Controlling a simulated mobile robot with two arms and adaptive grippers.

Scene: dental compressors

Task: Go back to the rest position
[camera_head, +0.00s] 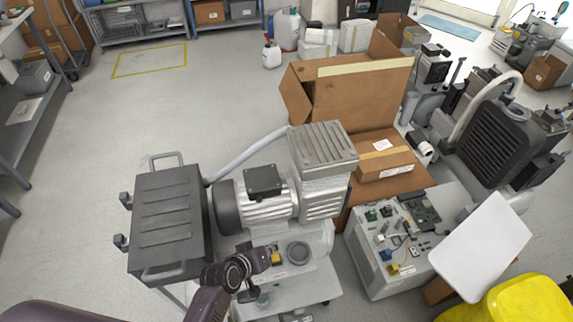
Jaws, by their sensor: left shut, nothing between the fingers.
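My left arm comes in from the bottom left, and its dark left gripper (262,258) is over the front of the compressor (268,197). The gripper is shut and empty. It is small in the picture, and I cannot tell whether it touches the compressor base. The compressor has a silver ribbed motor, a finned head and a dark box on top. My right gripper is not in view.
A dark grey handled unit (168,222) stands left of the compressor. An open cardboard box (345,95), a control panel box (385,250), a white panel (482,248) and a yellow object (525,300) crowd the right. The floor (100,130) at left is largely clear.

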